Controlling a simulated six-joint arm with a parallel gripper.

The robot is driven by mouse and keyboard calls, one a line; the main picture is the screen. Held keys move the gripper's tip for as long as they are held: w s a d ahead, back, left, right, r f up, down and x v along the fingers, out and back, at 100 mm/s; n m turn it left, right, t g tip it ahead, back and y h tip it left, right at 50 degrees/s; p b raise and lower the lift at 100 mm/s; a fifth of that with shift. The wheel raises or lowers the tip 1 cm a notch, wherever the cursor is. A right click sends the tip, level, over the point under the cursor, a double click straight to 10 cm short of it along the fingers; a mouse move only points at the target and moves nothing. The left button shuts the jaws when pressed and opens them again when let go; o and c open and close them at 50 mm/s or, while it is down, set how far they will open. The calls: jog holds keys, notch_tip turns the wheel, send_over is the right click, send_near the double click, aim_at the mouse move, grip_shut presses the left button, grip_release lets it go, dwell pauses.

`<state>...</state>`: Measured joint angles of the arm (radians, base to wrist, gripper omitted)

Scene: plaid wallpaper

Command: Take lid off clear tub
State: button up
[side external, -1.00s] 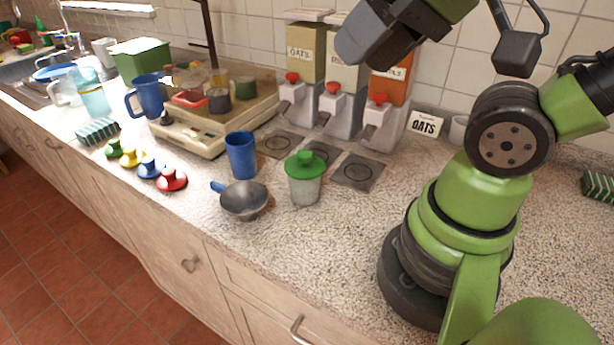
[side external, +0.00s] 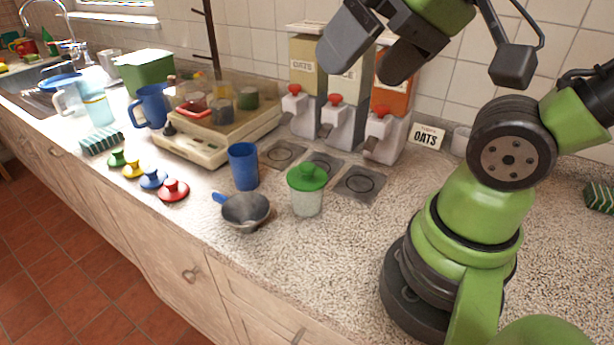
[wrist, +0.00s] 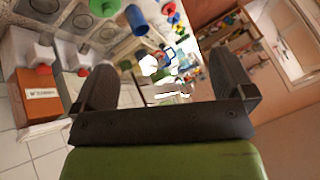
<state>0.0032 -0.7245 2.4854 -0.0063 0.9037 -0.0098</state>
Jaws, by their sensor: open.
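The clear tub (side external: 307,201) stands upright on the counter, right of the blue cup. Its green knobbed lid (side external: 307,177) sits on top. A green lid at the top edge of the wrist view (wrist: 105,7) appears to be the same one. My gripper (side external: 365,68) is open and empty, high above the counter in front of the dispensers, well up and to the right of the tub. Its two spread fingers also show in the wrist view (wrist: 165,78).
A blue cup (side external: 243,166) and a grey pan-like funnel (side external: 246,211) stand close left of the tub. Loose knobbed lids, including a red one (side external: 173,190), lie further left. Dispensers (side external: 341,122) stand behind.

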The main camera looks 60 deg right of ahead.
jog(key=w+d+f+n+g+h, duration=0.15)
jog(key=w+d+f+g, duration=0.25)
jog(key=w, duration=0.5)
jog(key=n+g, duration=0.3)
jog(key=g, duration=0.1)
send_near(306, 165)
jog(key=shift+m+h, duration=0.25)
jog(key=f, duration=0.7)
jog(key=s+f, duration=0.1)
jog(key=f, duration=0.2)
jog(key=shift+s+a+f, duration=0.1)
jog(key=shift+a+f, duration=0.1)
jog(key=shift+a, duration=0.05)
jog(key=c, duration=0.8)
